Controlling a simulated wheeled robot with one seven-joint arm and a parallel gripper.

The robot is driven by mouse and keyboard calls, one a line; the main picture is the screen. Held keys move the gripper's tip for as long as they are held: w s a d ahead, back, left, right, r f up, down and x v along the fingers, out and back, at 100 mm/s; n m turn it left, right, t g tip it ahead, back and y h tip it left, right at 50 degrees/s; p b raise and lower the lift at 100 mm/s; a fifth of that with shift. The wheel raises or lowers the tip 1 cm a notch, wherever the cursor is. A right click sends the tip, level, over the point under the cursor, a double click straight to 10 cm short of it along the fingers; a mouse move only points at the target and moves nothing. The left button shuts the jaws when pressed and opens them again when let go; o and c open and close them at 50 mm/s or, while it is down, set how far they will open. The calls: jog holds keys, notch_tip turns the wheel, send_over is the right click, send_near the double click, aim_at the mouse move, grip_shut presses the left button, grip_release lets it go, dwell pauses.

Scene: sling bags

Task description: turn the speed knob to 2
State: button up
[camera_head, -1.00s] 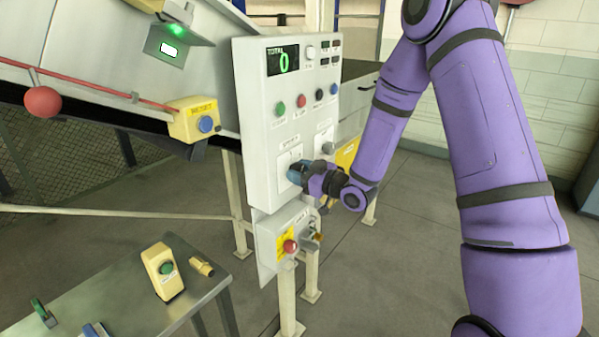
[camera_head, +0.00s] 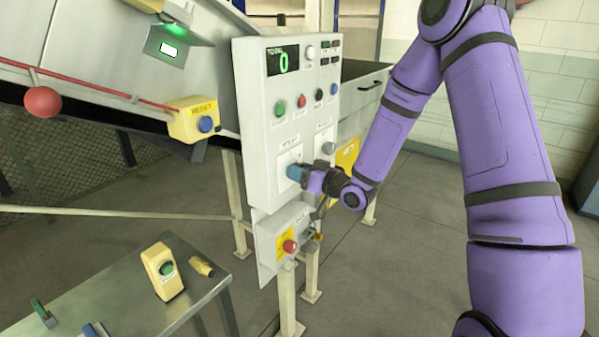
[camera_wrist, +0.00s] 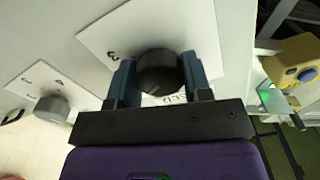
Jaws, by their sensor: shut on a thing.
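The speed knob (camera_wrist: 160,72) is dark and round, on a white label plate (camera_wrist: 105,42) in the wrist view. A printed 3 shows on the plate to the upper left of the knob; part of the lettering below is covered. My gripper (camera_wrist: 158,80) has one blue-grey finger on each side of the knob and is shut on it. In the head view my gripper (camera_head: 298,173) is at the lower left of the control panel (camera_head: 257,185) front, and its fingers hide the knob. I cannot read which number the knob points to.
A second, grey knob (camera_head: 328,148) sits to the right on the panel, and also shows in the wrist view (camera_wrist: 50,108). A lower box with a red button (camera_head: 290,246) is just below my gripper.

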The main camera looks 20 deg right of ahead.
jog(key=shift+f, duration=0.1)
jog(key=o, duration=0.9)
jog(key=v, duration=1.1)
jog(key=shift+w, duration=0.1)
